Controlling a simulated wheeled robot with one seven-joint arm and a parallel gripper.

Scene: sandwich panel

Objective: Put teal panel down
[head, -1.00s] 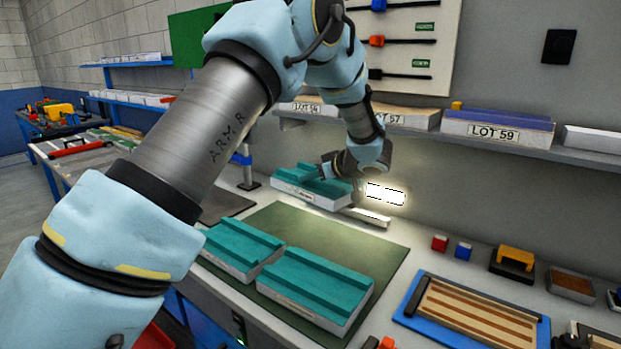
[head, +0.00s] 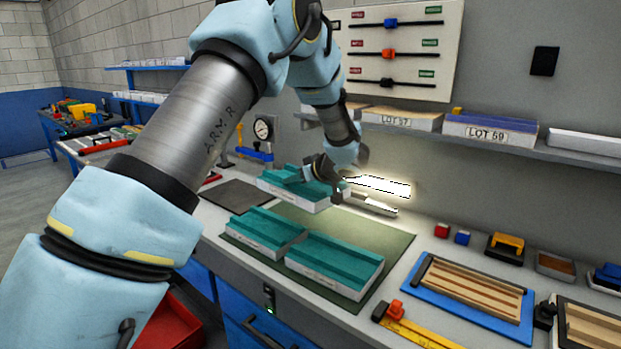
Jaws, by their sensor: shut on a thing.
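A teal panel (head: 312,192) with a white lower side is at the far end of the green mat (head: 388,252). My gripper (head: 318,174) is shut on its teal top; the fingertips are small and partly hidden by my arm. I cannot tell whether this panel touches the bench or hangs just above it. Two more teal panels lie on the mat nearer the front: one at the left (head: 262,233) and one at the right (head: 334,262). They sit close together, side by side.
A bright lamp (head: 378,186) stands just right of my gripper. A dark mat (head: 236,196) lies left of the held panel. A blue-framed wooden tray (head: 466,300) and red and blue blocks (head: 462,238) are at the right. A shelf (head: 500,146) runs along the wall above.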

